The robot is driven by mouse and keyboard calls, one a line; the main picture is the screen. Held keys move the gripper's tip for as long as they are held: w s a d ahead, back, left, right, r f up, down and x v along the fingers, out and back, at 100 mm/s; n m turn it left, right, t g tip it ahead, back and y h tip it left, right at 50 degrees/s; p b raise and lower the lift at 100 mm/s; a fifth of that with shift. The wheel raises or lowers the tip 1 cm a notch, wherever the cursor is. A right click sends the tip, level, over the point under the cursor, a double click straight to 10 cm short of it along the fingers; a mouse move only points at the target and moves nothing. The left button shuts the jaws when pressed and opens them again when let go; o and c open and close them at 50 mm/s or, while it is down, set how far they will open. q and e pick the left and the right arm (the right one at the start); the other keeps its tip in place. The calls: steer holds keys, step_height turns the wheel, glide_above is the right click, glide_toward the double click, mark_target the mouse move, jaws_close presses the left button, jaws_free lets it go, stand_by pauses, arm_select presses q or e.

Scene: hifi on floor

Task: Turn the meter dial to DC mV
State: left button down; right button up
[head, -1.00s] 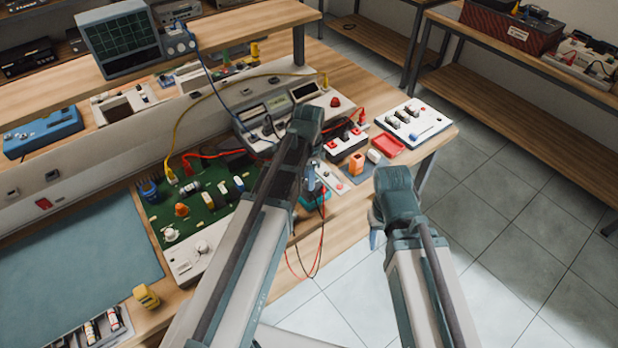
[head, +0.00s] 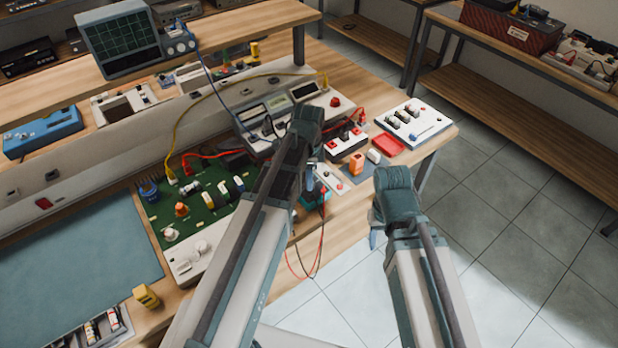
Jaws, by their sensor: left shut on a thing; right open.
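The meter (head: 317,199) is a small teal-cased unit near the front edge of the bench, with red and black leads hanging from it. My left gripper (head: 311,182) points down onto it from above and is shut on its dial. The dial face and its marks are hidden behind my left wrist and fingers, so the setting cannot be read. My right gripper (head: 375,240) is open and empty, off the front edge of the bench and apart from the meter.
A green circuit board (head: 205,212) lies left of my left arm. A grey bench instrument (head: 258,112) stands behind it. A black-and-white box with red knobs (head: 346,142), a red tray (head: 388,145) and a white switch panel (head: 414,124) lie to the right. Floor (head: 500,240) is clear at right.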

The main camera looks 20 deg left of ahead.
arm_select(q)
steer(key=c, duration=0.6)
jaws_free()
steer(key=shift+r, duration=0.15)
step_height(320, 180, up, 14)
steer(key=p, duration=1.3)
steer(key=shift+f+p, duration=0.25)
steer(key=shift+p, duration=0.15)
steer(key=s+d+f+n+y+b, duration=0.1)
steer(key=s+d+f+n+b, duration=0.1)
steer(key=s+d+n, duration=0.8)
steer(key=s+d+b, duration=0.1)
steer(key=s, duration=0.4)
steer(key=shift+f+n, duration=0.3)
steer(key=shift+f, duration=0.1)
